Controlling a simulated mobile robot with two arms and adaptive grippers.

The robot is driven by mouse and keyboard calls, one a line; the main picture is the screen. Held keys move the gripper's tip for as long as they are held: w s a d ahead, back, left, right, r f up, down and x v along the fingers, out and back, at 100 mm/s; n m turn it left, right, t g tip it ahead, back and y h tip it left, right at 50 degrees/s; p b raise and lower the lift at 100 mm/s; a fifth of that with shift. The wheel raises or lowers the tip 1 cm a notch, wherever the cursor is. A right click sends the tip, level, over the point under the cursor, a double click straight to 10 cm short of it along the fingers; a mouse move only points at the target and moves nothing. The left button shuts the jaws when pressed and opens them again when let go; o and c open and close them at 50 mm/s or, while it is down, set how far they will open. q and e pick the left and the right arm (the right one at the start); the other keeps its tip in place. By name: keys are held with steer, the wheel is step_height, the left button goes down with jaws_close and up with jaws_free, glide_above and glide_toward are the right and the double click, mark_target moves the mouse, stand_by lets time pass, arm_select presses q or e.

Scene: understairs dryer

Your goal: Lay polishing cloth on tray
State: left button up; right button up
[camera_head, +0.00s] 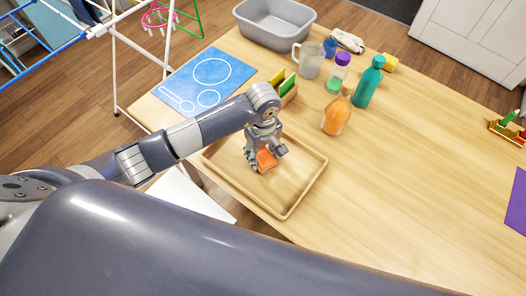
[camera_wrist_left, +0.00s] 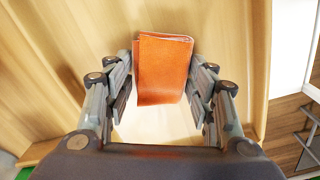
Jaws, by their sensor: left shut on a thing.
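The polishing cloth (camera_head: 265,160) is an orange folded piece, seen low over the wooden tray in the head view. It also shows in the left wrist view as an orange folded block (camera_wrist_left: 163,65) between the fingers. The tray (camera_head: 290,188) is light wood with a raised rim, near the table's front edge. My left gripper (camera_head: 266,153) is over the middle of the tray, pointing down and shut on the cloth. I cannot tell whether the cloth touches the tray floor. My right gripper is not in view.
A small wooden holder with yellow and green pieces (camera_head: 285,87) stands just behind the tray. Beyond it are a blue mat (camera_head: 196,80), a grey basin (camera_head: 274,25), a jug (camera_head: 310,60) and bottles, including an orange one (camera_head: 336,116). The table right of the tray is clear.

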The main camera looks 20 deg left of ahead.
mark_target(263, 155)
arm_select(q)
steer(key=shift+f, duration=0.15)
steer(key=o, duration=1)
steer(key=shift+r, duration=0.3)
step_height(263, 155, up, 12)
steer(key=b, duration=0.2)
